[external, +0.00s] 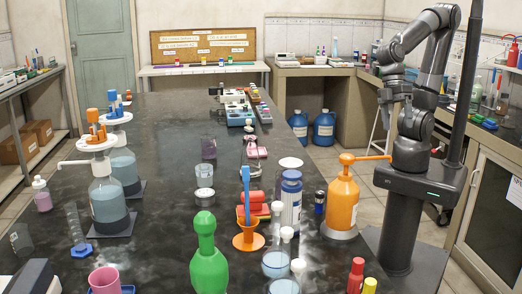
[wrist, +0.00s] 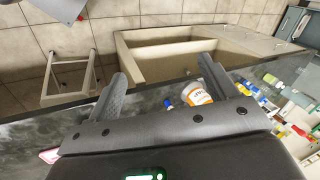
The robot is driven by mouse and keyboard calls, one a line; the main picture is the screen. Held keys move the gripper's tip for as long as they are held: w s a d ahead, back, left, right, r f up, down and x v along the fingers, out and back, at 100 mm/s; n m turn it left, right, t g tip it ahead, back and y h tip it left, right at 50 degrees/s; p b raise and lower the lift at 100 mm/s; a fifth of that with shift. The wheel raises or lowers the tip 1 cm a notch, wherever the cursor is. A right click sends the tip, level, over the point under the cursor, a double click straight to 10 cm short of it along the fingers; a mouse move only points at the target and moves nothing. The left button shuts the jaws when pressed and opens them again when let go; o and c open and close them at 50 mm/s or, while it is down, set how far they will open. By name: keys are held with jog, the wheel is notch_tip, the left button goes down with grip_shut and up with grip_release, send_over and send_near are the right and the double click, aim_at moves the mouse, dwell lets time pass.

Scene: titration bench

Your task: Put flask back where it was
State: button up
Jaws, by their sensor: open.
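My gripper (external: 397,98) is raised at the right side of the dark bench in the external view. In the wrist view its two fingers (wrist: 162,70) are spread with nothing between them. Stoppered glass flasks with pale liquid, one of them here (external: 276,262), stand at the near right part of the bench, well away from my gripper. A second flask (external: 284,286) is cut off by the lower picture edge. I cannot tell which flask the task means or where it stood before. No flask is clear in the wrist view.
An orange pump bottle (external: 342,207), a blue-capped bottle (external: 291,197), a green bottle (external: 208,262) and an orange funnel (external: 248,240) crowd the near right bench. A white-and-orange labelled tub (wrist: 196,94) shows beyond my right finger. The bench middle (external: 165,195) is mostly clear.

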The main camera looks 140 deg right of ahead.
jog(key=shift+s+r+n+t+h, duration=0.8)
jog(key=shift+s+r+n, duration=0.25)
jog(key=shift+n, duration=0.35)
jog(key=shift+s+r+n+t+h, duration=0.6)
jog(key=shift+s+r+n+h, duration=0.4)
jog(key=shift+n, duration=0.4)
